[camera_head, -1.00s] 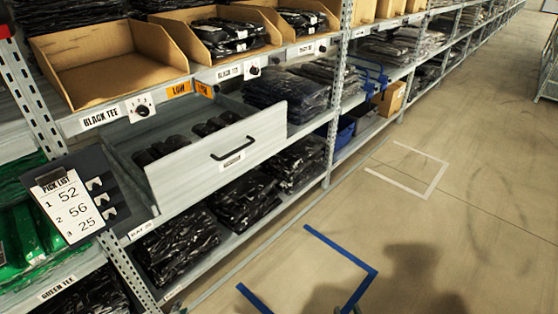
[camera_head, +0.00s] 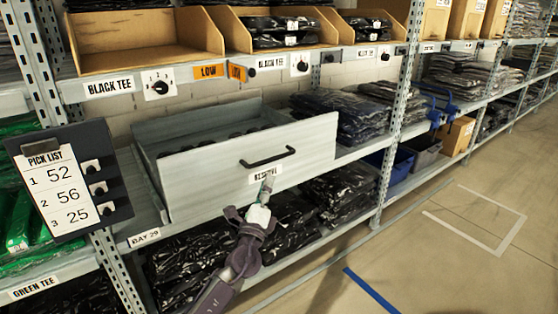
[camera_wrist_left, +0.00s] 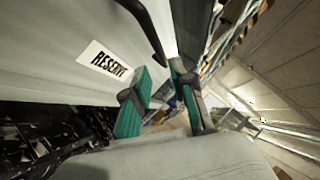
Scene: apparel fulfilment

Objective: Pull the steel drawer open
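The grey steel drawer (camera_head: 310,150) stands out from its shelf bay with its top open, showing dark items inside. Its black bar handle (camera_head: 268,158) is on the front, above a white RESERVE label (camera_head: 262,174). My left gripper (camera_head: 268,184) is in front of the drawer at the label, just below the handle. In the left wrist view the gripper (camera_wrist_left: 162,70) has its two teal-padded fingers apart with nothing between them. The handle (camera_wrist_left: 143,28) shows beyond the fingertips, and the drawer front (camera_wrist_left: 50,50) fills the left. My right gripper is not in view.
A pick list board (camera_head: 65,185) hangs at the left upright. Cardboard bins (camera_head: 145,42) stand on the shelf above, and black bagged garments (camera_head: 340,190) lie on the shelf below. The aisle floor (camera_head: 440,265) at the right is clear.

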